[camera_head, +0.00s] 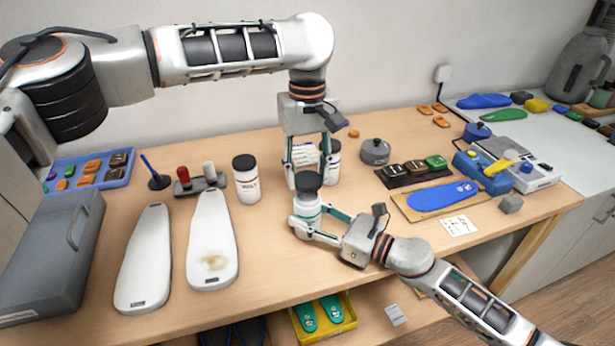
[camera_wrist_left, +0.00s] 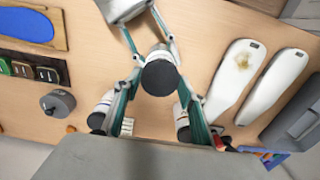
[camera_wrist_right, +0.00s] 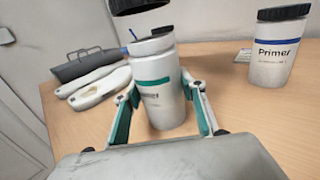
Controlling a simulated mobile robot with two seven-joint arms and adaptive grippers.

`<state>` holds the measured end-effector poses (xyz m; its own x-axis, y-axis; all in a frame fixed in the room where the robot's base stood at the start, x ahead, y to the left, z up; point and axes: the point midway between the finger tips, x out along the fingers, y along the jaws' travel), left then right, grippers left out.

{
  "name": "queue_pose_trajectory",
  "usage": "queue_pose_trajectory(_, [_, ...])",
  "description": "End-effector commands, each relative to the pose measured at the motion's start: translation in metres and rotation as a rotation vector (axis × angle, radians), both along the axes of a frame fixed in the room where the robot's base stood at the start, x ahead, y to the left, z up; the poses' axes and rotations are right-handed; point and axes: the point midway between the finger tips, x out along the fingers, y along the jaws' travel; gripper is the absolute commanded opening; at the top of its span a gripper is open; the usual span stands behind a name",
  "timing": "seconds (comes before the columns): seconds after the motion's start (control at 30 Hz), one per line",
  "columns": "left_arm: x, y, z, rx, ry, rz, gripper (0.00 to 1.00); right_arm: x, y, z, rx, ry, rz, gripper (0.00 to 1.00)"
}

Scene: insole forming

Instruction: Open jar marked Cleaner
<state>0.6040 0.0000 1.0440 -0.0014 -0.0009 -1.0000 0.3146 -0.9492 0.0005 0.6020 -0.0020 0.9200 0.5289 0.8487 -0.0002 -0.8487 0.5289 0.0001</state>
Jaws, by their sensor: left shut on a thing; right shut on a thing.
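A white jar with a teal band (camera_head: 307,218) stands at the middle of the table near its front; its small label text is not readable. My right gripper (camera_head: 318,222) is shut around the jar's body, with a finger on each side in the right wrist view (camera_wrist_right: 158,110). My left gripper (camera_head: 308,172) points down from above, shut on the black lid (camera_head: 308,182). The lid also shows between the fingers in the left wrist view (camera_wrist_left: 160,76). In the right wrist view the lid (camera_wrist_right: 135,6) is above the jar, with a visible gap below it.
A white jar marked Primer (camera_wrist_right: 272,55) stands close behind my left gripper. A black-lidded jar (camera_head: 246,182) is to the left, near two white lasts (camera_head: 145,260). A grey round pot (camera_head: 375,151) and a blue insole (camera_head: 440,197) lie to the right.

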Motion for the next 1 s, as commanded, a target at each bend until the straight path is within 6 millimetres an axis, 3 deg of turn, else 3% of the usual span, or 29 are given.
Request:
queue_pose_trajectory(0.17, [0.0, 0.0, 0.022, 0.0, -0.002, -0.001, 0.15, 0.0, 0.0, 0.0, 0.0, 0.0, -0.001, 0.0])
queue_pose_trajectory(0.4, [0.0, 0.0, 0.024, 0.0, -0.001, -0.001, 0.15, 0.0, 0.0, 0.0, 0.0, 0.0, -0.001, 0.0])
queue_pose_trajectory(0.43, [0.0, 0.0, 0.025, 0.0, -0.001, -0.001, 0.15, 0.0, 0.0, 0.0, 0.0, 0.0, -0.001, 0.46])
queue_pose_trajectory(0.5, [0.0, 0.0, 0.024, 0.0, -0.001, -0.001, 0.15, 0.0, 0.0, 0.0, 0.0, 0.0, -0.001, 0.6])
queue_pose_trajectory(0.87, [0.0, 0.0, 0.024, 0.0, -0.001, -0.001, 0.15, -0.001, -0.002, 0.0, -0.001, 0.001, -0.001, 0.6])
queue_pose_trajectory(1.0, [0.0, 0.0, 0.024, 0.0, -0.001, -0.001, 0.15, -0.008, -0.013, -0.002, -0.001, 0.002, -0.001, 0.6])
